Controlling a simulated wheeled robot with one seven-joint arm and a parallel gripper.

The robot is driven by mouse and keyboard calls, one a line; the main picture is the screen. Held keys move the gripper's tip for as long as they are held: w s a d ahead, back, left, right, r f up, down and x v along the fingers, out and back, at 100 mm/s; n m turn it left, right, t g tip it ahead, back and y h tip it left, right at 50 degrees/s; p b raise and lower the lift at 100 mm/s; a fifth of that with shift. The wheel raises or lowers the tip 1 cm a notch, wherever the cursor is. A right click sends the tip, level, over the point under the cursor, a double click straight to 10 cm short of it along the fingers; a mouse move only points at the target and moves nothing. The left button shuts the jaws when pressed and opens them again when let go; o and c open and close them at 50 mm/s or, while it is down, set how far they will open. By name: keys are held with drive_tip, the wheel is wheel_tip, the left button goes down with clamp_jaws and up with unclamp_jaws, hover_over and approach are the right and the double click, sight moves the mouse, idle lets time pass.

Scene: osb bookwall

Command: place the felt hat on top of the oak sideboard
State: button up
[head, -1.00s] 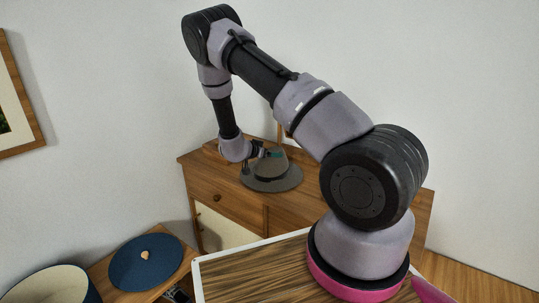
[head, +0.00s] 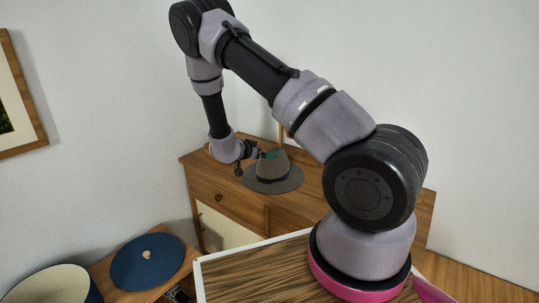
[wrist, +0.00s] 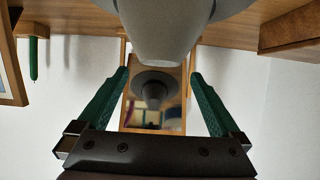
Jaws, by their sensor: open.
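The grey felt hat (head: 273,182) sits brim down and crown up on top of the oak sideboard (head: 232,208), towards its left part. My gripper (head: 259,154) is just to the left of the hat's crown, its jaws open and empty. In the wrist view, which looks upside down, the two green fingers of my gripper (wrist: 159,78) stand wide apart. The hat's crown (wrist: 160,38) shows beyond the fingertips, not clasped. The brim appears to lie flat on the wood.
A mirror (wrist: 172,112) behind the hat reflects it in the wrist view. A blue disc with a knob (head: 160,265) and a round cream-lined container (head: 55,285) are at lower left. A framed picture (head: 30,95) hangs on the left wall. The sideboard's right part is largely hidden by my arm.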

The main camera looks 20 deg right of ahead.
drive_tip(key=v, duration=0.7)
drive_tip(key=w+a+r+t+y, duration=0.1)
drive_tip(key=w+a+r+y, duration=0.1)
drive_tip(key=r+y, duration=0.35)
drive_tip(key=w+a+r+t+y, duration=0.1)
drive_tip(key=a+r+y, duration=0.1)
drive_tip(key=r, duration=0.7)
drive_tip(key=s+a+r+n+y, duration=0.25)
drive_tip(key=s+r+y, duration=0.2)
drive_tip(key=r, duration=0.75)
drive_tip(key=s+d+r+n+y, duration=0.1)
drive_tip(key=s+r+n+y, duration=0.15)
drive_tip(key=s+r, duration=0.7)
drive_tip(key=s+d+n+g+h, duration=0.1)
drive_tip(key=s+d, duration=0.1)
drive_tip(key=s, duration=0.8)
drive_tip(key=s+d+n+g+h, duration=0.1)
drive_tip(key=s+d, duration=0.1)
drive_tip(key=s, duration=0.8)
drive_tip(key=shift+d+f, duration=0.2)
drive_tip(key=shift+d, duration=0.2)
